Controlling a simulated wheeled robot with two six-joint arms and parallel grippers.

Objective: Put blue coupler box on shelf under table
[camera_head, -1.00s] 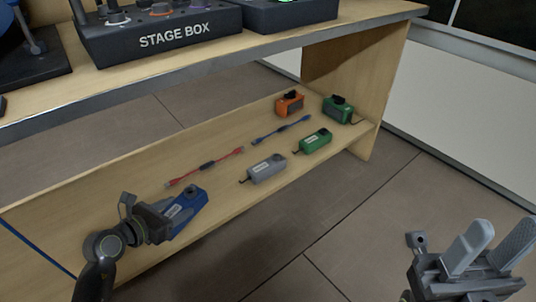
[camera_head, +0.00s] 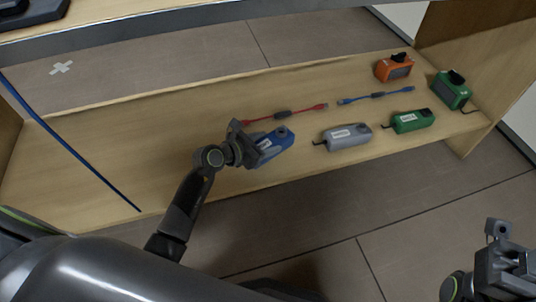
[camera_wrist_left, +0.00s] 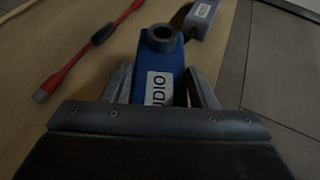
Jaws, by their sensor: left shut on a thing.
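The blue coupler box (camera_head: 276,142) is at the lower shelf (camera_head: 100,140), in line with the grey box to its right. My left gripper (camera_head: 251,148) is shut on it from the left. In the left wrist view the blue box (camera_wrist_left: 161,68) lies between the two fingers, its round socket end pointing away and a white label partly visible. I cannot tell whether its underside touches the shelf.
On the shelf are a grey box (camera_head: 347,136), a green box (camera_head: 411,121), another green box (camera_head: 451,91), an orange box (camera_head: 394,68), a red cable (camera_head: 284,114) and a blue cable (camera_head: 376,96). The shelf's left part is mostly bare.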

